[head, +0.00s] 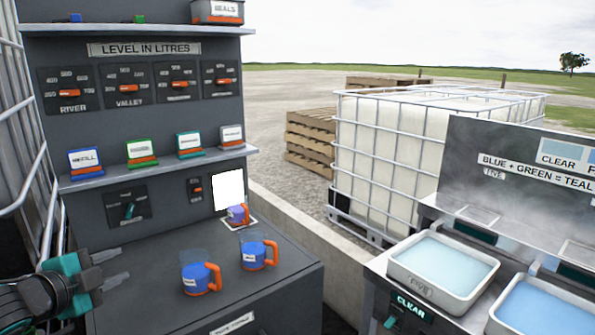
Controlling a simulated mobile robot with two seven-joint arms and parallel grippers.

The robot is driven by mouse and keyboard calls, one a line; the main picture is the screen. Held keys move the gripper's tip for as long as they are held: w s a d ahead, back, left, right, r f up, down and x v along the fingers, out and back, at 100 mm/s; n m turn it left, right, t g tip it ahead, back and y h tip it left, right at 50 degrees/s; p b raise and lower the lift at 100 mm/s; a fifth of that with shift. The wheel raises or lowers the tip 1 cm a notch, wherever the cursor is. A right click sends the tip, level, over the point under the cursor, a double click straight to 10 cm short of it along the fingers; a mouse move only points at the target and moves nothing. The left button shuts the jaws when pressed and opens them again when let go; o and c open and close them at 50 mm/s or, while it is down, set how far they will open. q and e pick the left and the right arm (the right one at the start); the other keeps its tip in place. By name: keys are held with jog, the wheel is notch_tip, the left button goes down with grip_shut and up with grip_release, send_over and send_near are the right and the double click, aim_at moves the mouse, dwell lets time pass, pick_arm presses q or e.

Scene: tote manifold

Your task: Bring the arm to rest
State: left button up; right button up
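My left gripper (112,268) shows at the lower left, beside the front left of the dark cabinet top (165,262). Its two grey fingers point right and stand apart, with nothing between them. Two blue mugs with orange handles stand on the cabinet top to the right of the gripper: the nearer mug (194,279) and the farther mug (252,255). Neither touches the gripper. My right gripper is not in this view.
A purple mug (237,214) stands at the back by a white panel (228,189). A shelf (150,171) with several labelled blocks is above. At right are a tray of pale blue liquid (443,266) and a bluer tray (545,308). A low wall (290,222) lies between.

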pick_arm(q)
jog(key=s+d+f+n+h, duration=0.1)
jog(key=s+d+f+n, duration=0.2)
jog(key=d+f, duration=0.55)
jog(key=s+d+f+n+g+y, duration=0.1)
jog(key=s+d+f+n, duration=0.3)
jog(key=s+f, duration=0.5)
jog(key=s+d+f+n+g+y, duration=0.1)
jog(key=s+d+f+n, duration=0.3)
jog(key=s+f, duration=0.5)
jog(key=shift+s+n+g, duration=0.5)
jog(key=shift+s+n, duration=0.1)
jog(key=shift+n, duration=0.6)
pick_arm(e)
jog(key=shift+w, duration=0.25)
